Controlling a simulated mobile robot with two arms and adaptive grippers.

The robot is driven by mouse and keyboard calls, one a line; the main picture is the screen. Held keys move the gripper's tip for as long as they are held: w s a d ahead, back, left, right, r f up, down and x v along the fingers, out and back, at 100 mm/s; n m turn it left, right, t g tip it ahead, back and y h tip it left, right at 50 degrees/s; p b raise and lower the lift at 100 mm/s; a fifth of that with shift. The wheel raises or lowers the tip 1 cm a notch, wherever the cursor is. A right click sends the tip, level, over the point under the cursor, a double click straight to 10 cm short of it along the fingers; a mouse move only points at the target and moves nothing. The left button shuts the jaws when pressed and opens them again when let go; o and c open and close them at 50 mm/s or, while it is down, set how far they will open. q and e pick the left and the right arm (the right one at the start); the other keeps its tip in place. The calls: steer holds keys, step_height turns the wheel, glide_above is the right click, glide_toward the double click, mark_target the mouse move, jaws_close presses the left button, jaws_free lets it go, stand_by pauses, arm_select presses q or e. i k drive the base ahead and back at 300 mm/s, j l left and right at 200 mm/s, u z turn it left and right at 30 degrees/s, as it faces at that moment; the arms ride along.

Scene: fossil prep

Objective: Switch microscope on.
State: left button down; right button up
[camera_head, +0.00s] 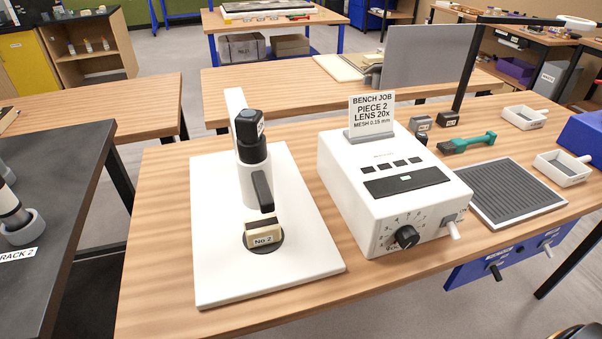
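The microscope stands on a white base plate (215,270) on the wooden bench. It has a white column and a black head (250,135) with a small label. A pale block marked No. 2 (264,237) sits on the round dark stage under it. Right of it is a white control box (345,180) with a dark display strip, several small dark buttons and a black dial (406,237). A pale toggle lever (452,230) projects from the box's front right; its setting is too small to tell. Neither of my grippers is in view.
A sign (371,114) reading piece 2, lens 20x stands on the box. A ribbed grey mat (508,192), a green-handled tool (467,142) and white trays (562,168) lie to the right. Blue drawers (510,252) hang below. A dark rack bench (70,190) stands left.

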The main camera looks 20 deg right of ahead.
mark_target(453, 232)
steer(key=k+z, duration=0.15)
steer(key=z, duration=1.5)
